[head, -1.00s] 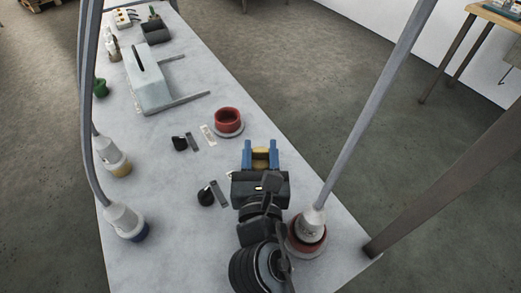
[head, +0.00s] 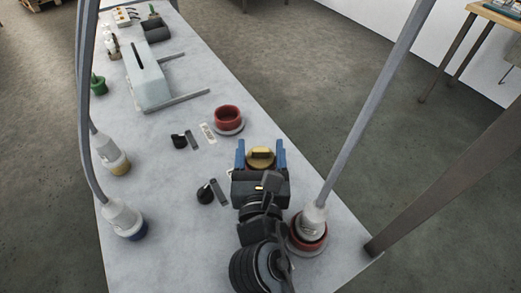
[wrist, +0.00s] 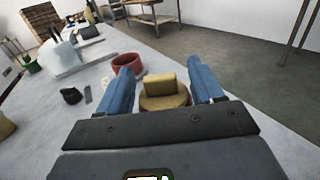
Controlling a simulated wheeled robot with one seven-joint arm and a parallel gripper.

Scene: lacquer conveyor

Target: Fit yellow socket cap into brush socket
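The yellow socket cap (head: 260,157) is a round disc with a raised grip bar, lying flat and level between my fingertips. It also shows in the wrist view (wrist: 163,98), with a gap to each finger. My gripper (head: 261,155) has blue fingers spread on either side of the cap, open and not touching it; it also shows in the wrist view (wrist: 162,88).
A red-rimmed socket holding a white plug (head: 308,232) stands right of my arm. Black pieces (head: 206,195) with grey tags lie left. White plugs with yellow (head: 115,160) and blue (head: 125,220) rims line the left edge. A grey slotted block (head: 147,80) stands farther back.

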